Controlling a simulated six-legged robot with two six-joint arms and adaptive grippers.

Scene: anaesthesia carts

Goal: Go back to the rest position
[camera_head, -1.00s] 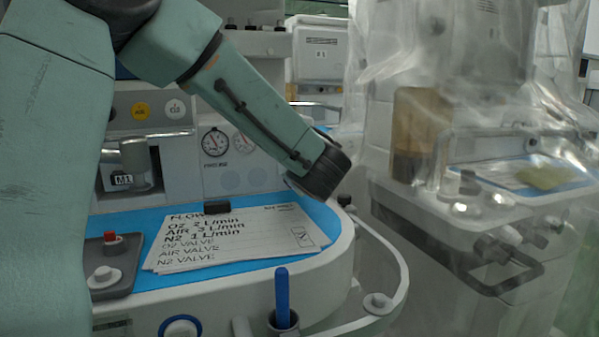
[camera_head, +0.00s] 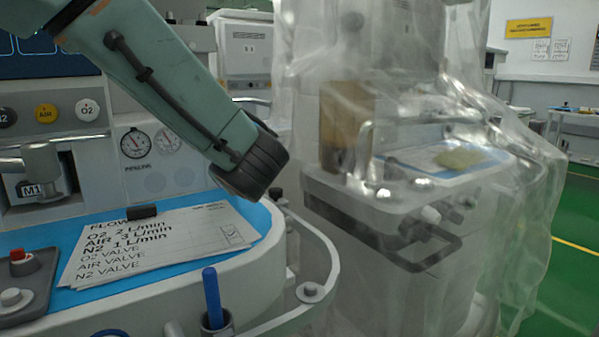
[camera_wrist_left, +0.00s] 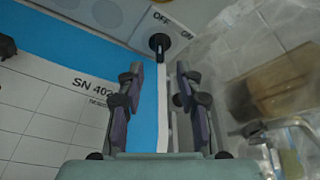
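My left arm (camera_head: 165,85) comes in from the upper left in the head view and ends in a dark wrist over the right edge of the cart. Its gripper is hidden behind that wrist there. In the left wrist view my left gripper (camera_wrist_left: 163,105) is open, with two parallel fingers apart and nothing between them. Beyond the fingers are the cart's pale rim and a black toggle switch (camera_wrist_left: 159,43) by an OFF/ON label. My right gripper is not in view.
The near cart has a blue mat (camera_head: 255,216) with printed sheets (camera_head: 150,245), a blue stick (camera_head: 212,298) in a holder and a curved side rail (camera_head: 333,265). A plastic-draped cart (camera_head: 400,180) stands to the right. Green floor (camera_head: 575,215) is open at far right.

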